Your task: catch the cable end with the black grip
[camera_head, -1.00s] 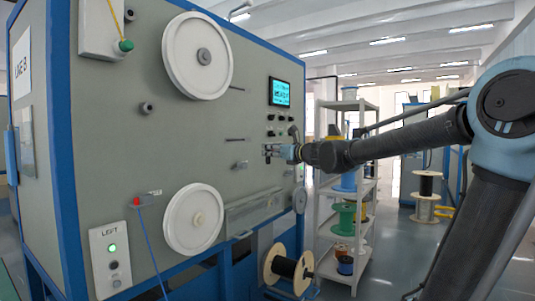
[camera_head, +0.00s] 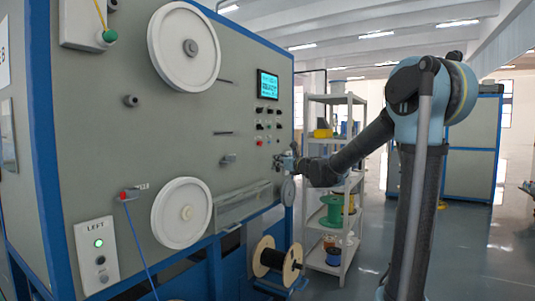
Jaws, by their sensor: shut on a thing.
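My gripper (camera_head: 286,161) is at the right edge of the grey machine's front (camera_head: 170,140), below and right of its small screen. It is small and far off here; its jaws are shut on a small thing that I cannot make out. A blue cable (camera_head: 139,246) hangs from a red grip (camera_head: 123,196) at the lower left of the machine. A yellow cable (camera_head: 99,13) runs to a green grip (camera_head: 110,36) at the top left. I cannot clearly make out a cable end with a black grip.
Two white wheels (camera_head: 182,47) (camera_head: 181,213) stick out from the machine front. A spool of black cable (camera_head: 272,262) sits low at its right. A white shelf (camera_head: 349,120) with coloured spools stands behind my arm. Open floor (camera_head: 480,255) lies to the right.

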